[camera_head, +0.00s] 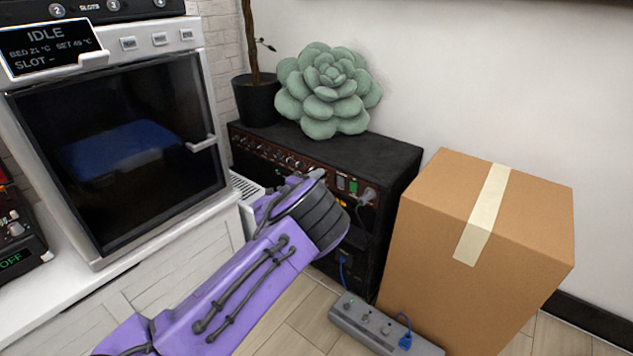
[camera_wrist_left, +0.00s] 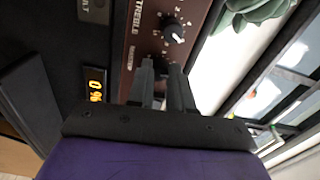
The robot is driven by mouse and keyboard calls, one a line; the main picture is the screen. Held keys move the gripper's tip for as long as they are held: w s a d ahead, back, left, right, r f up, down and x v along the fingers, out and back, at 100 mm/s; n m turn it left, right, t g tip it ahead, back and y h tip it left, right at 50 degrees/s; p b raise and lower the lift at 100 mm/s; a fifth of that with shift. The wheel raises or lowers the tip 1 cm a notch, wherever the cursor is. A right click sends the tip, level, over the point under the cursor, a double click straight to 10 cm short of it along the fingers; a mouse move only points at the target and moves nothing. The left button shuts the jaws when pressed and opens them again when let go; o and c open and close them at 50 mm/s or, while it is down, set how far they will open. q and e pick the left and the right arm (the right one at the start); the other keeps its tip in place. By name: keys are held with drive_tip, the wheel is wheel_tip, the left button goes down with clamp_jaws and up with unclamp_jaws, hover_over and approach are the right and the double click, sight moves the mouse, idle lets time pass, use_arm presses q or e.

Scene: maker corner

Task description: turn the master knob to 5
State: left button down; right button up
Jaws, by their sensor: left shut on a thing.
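The black amplifier (camera_head: 350,146) stands against the wall with a row of knobs on its brown front panel. My purple left arm reaches to the right part of that panel; its gripper (camera_head: 314,176) is mostly hidden behind the wrist. In the left wrist view the fingers (camera_wrist_left: 162,75) are shut at the panel, on the master knob, which they hide. Beside them a knob with a white pointer (camera_wrist_left: 173,34) and the TREBLE label are in sight. A small orange display (camera_wrist_left: 95,86) glows on the panel; its digits are sideways and hard to read. My right gripper is out of view.
A green succulent cushion (camera_head: 328,90) and a potted plant (camera_head: 257,99) are on the amplifier. A cardboard box (camera_head: 420,235) stands close on its right, a power strip (camera_head: 378,322) lies in front. An oven-like machine (camera_head: 120,140) is at left.

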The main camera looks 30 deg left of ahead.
use_arm(q)
drive_tip(key=shift+f+m, duration=0.1)
drive_tip(key=shift+m, duration=0.3)
drive_tip(key=c, duration=1)
unclamp_jaws()
drive_tip(key=s+p, duration=0.1)
drive_tip(key=s, duration=0.6)
drive_tip(key=s+a+p, duration=0.1)
drive_tip(key=s, duration=0.2)
drive_tip(key=shift+s+p, duration=0.3)
